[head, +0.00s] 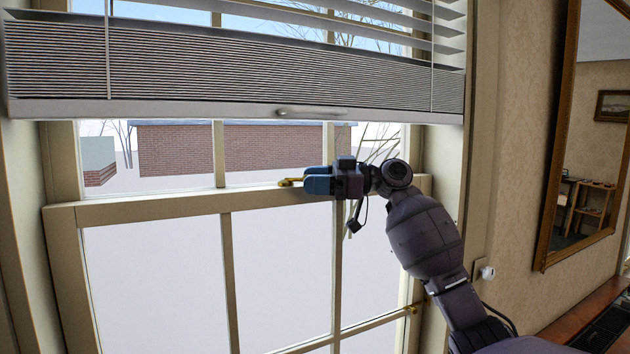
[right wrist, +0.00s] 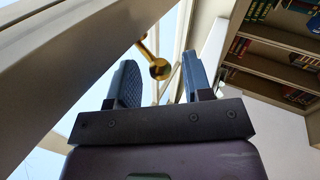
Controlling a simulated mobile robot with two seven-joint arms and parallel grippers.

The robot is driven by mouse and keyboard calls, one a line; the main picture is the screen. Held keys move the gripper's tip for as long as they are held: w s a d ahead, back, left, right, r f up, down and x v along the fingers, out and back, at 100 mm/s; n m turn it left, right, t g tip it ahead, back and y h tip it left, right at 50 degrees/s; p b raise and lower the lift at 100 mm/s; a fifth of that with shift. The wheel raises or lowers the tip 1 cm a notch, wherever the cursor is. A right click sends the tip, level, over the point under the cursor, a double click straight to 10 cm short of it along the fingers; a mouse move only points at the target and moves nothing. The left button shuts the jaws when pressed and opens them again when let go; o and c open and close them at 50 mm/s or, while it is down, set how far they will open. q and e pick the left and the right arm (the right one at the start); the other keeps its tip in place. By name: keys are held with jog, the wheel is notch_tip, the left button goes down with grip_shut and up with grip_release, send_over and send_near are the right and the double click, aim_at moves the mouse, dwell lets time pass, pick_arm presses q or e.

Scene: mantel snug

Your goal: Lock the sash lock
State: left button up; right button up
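The brass sash lock (head: 289,182) sits on the meeting rail of the window, just left of my right gripper's fingertips in the head view. In the right wrist view its round-ended brass lever (right wrist: 159,70) shows in the gap between the fingers, near their tips. My right gripper (head: 308,184) has blue fingers pointing left along the rail. The fingers stand apart with nothing clamped between them. Whether either finger touches the lever cannot be told. Part of the lock is hidden behind the fingers in the head view. My left gripper is out of view.
The window's meeting rail (head: 150,208) runs beneath the gripper. A partly raised blind (head: 230,60) hangs above, its bottom rail (head: 200,109) over the gripper. A framed mirror (head: 563,140) is on the right wall. A brass fitting (head: 413,309) sits lower right on the window.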

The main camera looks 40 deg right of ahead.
jog(key=shift+s+d, duration=0.1)
jog(key=b+v, duration=0.1)
jog(key=v, duration=0.9)
jog(key=shift+s+d+b, duration=0.2)
jog(key=shift+b, duration=0.1)
jog(key=shift+r, duration=0.1)
